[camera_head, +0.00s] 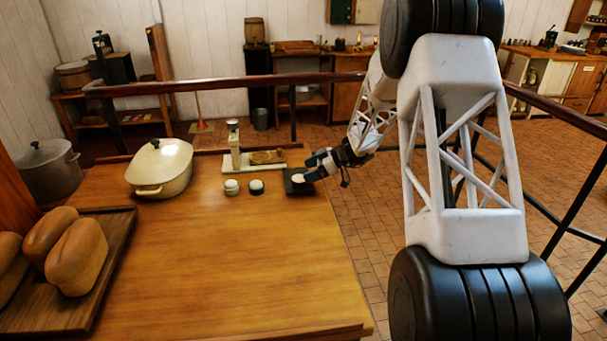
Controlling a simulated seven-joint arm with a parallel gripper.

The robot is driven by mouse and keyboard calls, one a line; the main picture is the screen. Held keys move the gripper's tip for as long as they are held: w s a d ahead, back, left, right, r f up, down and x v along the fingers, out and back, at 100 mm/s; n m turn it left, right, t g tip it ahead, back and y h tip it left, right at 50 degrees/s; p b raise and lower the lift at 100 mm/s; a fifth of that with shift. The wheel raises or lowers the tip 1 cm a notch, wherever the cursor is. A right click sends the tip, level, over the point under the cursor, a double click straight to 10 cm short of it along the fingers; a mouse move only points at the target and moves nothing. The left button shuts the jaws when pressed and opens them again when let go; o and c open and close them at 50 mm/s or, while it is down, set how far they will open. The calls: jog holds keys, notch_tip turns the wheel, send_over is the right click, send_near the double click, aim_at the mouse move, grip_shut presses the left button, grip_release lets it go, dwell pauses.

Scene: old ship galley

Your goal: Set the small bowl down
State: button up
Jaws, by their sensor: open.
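The small bowl (299,178) looks white and sits on a dark square tray or mat (290,188) near the table's right edge. My gripper (311,168) reaches in from the right and is open, its dark fingers at the bowl's right side. The fingers partly cover the bowl from this view, and I cannot tell whether they touch it.
Two small round pots, one pale (231,187) and one dark with a white top (256,187), stand left of the tray. A cream stand (234,150) is behind them. A lidded casserole (160,168) and a bread board (105,240) are left. The table's front middle is clear.

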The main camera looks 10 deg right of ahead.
jog(key=v, duration=0.8)
jog(key=shift+d, duration=0.15)
jog(key=shift+r, duration=0.1)
jog(key=s+a+r+m+g+h, duration=0.1)
jog(key=s+a+r+m+h, duration=0.1)
jog(key=s+r, duration=0.5)
jog(key=s+a+r+m+h, duration=0.2)
jog(key=s+a+m, duration=0.1)
jog(key=s, duration=0.7)
jog(key=s+a+r+m+g+h, duration=0.1)
jog(key=s+a+r+m+h, duration=0.1)
jog(key=s+r, duration=0.5)
jog(key=s+m+t+h, duration=0.2)
jog(key=s+m+h, duration=0.4)
jog(key=s, duration=2.6)
jog(key=shift+d+f+m, duration=0.4)
jog(key=shift+f+m, duration=0.1)
jog(key=shift+m, duration=1)
